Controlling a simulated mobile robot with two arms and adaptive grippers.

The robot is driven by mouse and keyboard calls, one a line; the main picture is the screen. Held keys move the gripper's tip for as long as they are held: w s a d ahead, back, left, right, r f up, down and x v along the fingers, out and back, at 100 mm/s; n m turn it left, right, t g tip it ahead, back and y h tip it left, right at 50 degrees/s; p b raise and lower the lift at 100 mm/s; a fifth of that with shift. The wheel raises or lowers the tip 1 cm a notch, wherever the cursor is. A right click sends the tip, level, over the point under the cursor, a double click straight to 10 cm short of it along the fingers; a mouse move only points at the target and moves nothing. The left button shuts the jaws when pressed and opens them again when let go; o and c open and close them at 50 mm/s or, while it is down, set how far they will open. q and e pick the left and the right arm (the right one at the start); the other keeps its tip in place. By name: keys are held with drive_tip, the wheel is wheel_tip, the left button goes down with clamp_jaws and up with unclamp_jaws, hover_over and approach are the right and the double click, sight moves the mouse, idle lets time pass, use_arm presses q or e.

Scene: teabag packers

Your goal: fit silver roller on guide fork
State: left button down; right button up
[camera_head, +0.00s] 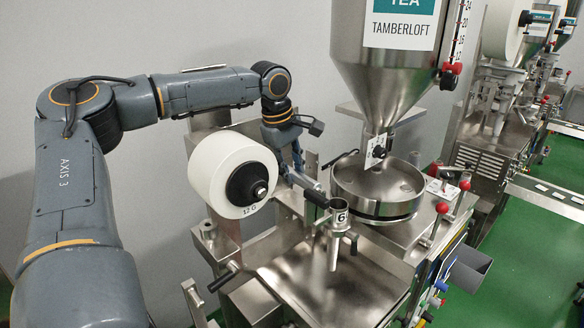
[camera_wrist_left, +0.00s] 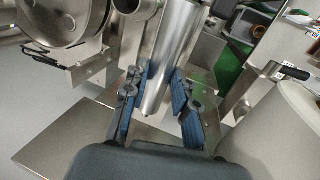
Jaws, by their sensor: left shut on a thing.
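In the head view my left gripper (camera_head: 291,158) points down behind the white paper reel, over the metal frame of the machine. My right gripper is not in view.
A white paper reel (camera_head: 233,176) with a black hub stands close in front of the gripper. A round steel bowl (camera_head: 376,207) and a hopper (camera_head: 385,70) are to the right. The steel deck (camera_head: 318,280) is bare.

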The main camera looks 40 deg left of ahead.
use_arm(q)
drive_tip(key=shift+f+b, duration=0.6)
drive_tip(key=shift+f, duration=0.75)
drive_tip(key=c, duration=1)
unclamp_jaws()
drive_tip(key=v, duration=1.2)
